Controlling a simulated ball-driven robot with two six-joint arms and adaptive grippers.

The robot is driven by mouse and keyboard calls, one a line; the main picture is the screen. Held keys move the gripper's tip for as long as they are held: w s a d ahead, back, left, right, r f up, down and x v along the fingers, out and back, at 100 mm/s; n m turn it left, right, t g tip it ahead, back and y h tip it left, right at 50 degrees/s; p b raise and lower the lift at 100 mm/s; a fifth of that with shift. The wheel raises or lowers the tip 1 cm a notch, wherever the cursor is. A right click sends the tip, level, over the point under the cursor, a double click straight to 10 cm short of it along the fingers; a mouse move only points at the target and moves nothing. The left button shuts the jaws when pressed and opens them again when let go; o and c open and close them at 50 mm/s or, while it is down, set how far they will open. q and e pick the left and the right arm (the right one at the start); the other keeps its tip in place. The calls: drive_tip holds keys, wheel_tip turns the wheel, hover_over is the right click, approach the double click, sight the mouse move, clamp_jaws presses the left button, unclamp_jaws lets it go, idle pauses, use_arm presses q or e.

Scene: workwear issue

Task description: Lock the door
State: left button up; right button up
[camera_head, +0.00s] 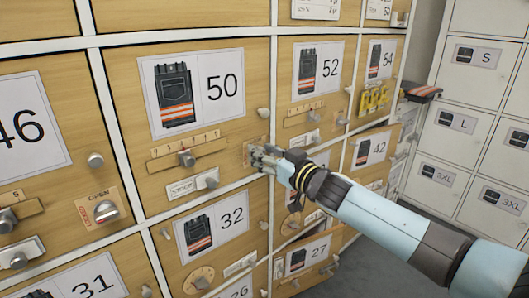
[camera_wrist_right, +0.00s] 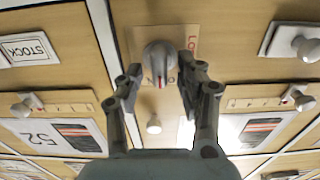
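A round grey lock knob (camera_wrist_right: 160,58) with a red mark sits on a tan lettered plate (camera_wrist_right: 190,38); the lettering is partly covered and I cannot read it fully. In the head view the plate (camera_head: 251,151) is at the lower right edge of the wooden door 50 (camera_head: 240,60). My right gripper (camera_head: 262,158) reaches it from the right. In the right wrist view the fingers (camera_wrist_right: 159,75) are spread, one on each side of the knob, with a visible gap at the left finger. Whether the right finger touches is unclear. My left gripper is not in view.
Door 50 carries a slider scale (camera_head: 186,158) and a latch (camera_head: 208,181). Another knob (camera_head: 106,211), on a plate reading OPEN, is at lower left. Doors 52 (camera_head: 286,85) and 32 (camera_head: 240,243) are close by. White lockers (camera_head: 470,110) stand at the right.

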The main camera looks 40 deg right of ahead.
clamp_jaws()
drive_tip(key=shift+n, duration=0.3)
drive_tip(key=n+b, duration=0.1)
drive_tip(key=n, duration=1)
drive_tip(key=a+f+n+b, duration=0.1)
drive_tip(key=n, duration=0.5)
drive_tip(key=shift+b, duration=0.3)
drive_tip(key=shift+n, duration=0.4)
